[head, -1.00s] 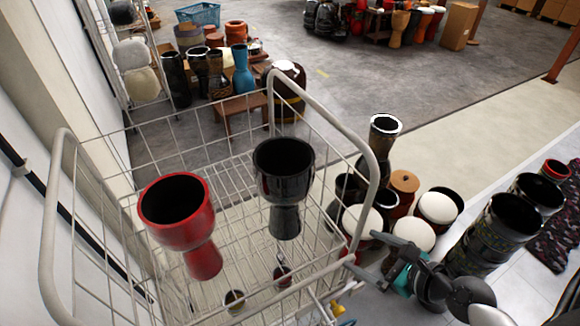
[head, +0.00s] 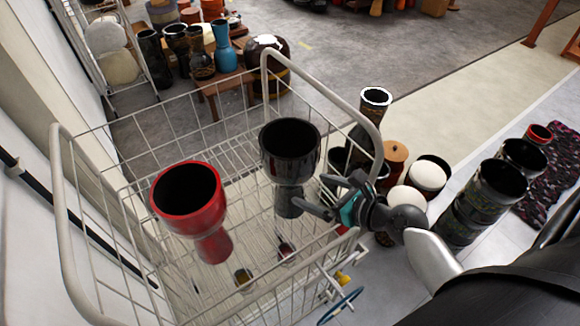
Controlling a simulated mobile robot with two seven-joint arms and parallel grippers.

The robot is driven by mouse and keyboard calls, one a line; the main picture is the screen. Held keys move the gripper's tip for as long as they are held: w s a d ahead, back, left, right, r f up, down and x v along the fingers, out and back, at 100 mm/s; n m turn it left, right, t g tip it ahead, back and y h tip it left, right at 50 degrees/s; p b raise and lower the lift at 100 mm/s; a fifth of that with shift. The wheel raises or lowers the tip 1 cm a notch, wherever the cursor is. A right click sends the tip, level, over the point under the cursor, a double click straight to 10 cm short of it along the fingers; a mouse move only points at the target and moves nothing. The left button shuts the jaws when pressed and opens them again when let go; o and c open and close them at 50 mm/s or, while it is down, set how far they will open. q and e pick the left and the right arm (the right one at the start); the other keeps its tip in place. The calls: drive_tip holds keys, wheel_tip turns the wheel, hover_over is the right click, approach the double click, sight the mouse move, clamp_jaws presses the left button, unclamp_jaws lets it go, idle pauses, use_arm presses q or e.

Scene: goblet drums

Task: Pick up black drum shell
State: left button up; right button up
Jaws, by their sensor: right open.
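The black drum shell (head: 289,160) stands upright in the wire basket cart (head: 95,235), its wide open bowl up and its narrow stem below. A red drum shell (head: 192,205) stands to its left in the same cart. My right gripper (head: 312,195) reaches in from the right over the cart's right side. Its jaws are open and empty, close to the right of the black shell's narrow stem. I cannot tell whether a finger touches the shell. My left gripper is not in view.
The cart's thick white rim (head: 372,125) rises beside my right arm. Several drums crowd the floor to the right, including a black one with a pale rim (head: 374,102). Two small drums (head: 243,277) lie low in the cart. More drums stand on a wooden bench (head: 215,88) behind.

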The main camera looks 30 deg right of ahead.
sight(301, 187)
drive_tip(key=shift+b+x, duration=0.3)
drive_tip(key=shift+x, duration=3)
drive_tip(key=shift+s+a+f, duration=0.1)
drive_tip(key=shift+a, duration=0.1)
clamp_jaws()
